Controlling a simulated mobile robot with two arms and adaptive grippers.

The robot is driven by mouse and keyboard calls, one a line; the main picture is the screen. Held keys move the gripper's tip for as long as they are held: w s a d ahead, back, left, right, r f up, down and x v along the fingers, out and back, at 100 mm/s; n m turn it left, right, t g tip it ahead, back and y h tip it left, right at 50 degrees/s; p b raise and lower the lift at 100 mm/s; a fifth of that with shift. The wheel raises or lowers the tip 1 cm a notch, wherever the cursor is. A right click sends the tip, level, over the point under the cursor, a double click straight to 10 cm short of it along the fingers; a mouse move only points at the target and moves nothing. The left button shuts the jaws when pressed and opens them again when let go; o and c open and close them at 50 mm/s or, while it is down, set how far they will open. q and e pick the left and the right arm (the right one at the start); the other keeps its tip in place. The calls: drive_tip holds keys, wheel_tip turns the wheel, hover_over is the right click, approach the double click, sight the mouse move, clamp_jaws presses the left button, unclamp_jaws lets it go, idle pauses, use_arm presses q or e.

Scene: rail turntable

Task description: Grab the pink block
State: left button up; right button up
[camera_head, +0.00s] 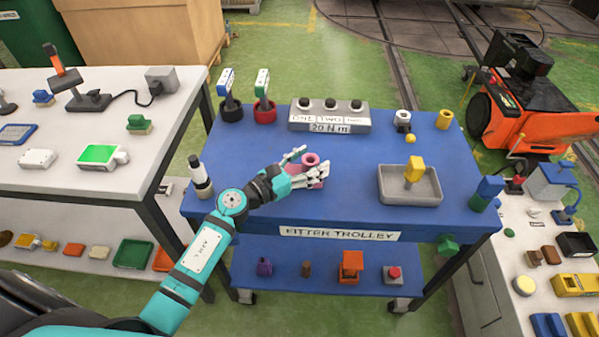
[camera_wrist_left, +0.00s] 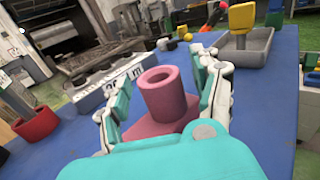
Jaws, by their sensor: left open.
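The pink block (camera_head: 311,160) stands on the blue top of the fitter trolley (camera_head: 260,145). It looks like a pink cylinder with a round hole in its top, set on a wider pink base. In the left wrist view the pink block (camera_wrist_left: 165,98) stands upright between the two fingers. My left gripper (camera_head: 304,165) is open around it, with one finger on each side; I cannot tell whether either finger touches it. My palm hides the near part of the base. My right gripper is not in view.
A grey tray (camera_head: 395,197) with a yellow-topped part stands to the right. A grey box with several black knobs (camera_head: 330,124) stands behind. Red (camera_head: 264,115) and black (camera_head: 231,114) cups stand at the back left, and a black-and-white cylinder (camera_head: 201,180) at the left edge.

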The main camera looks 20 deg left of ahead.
use_arm(q)
clamp_jaws()
idle(0.5)
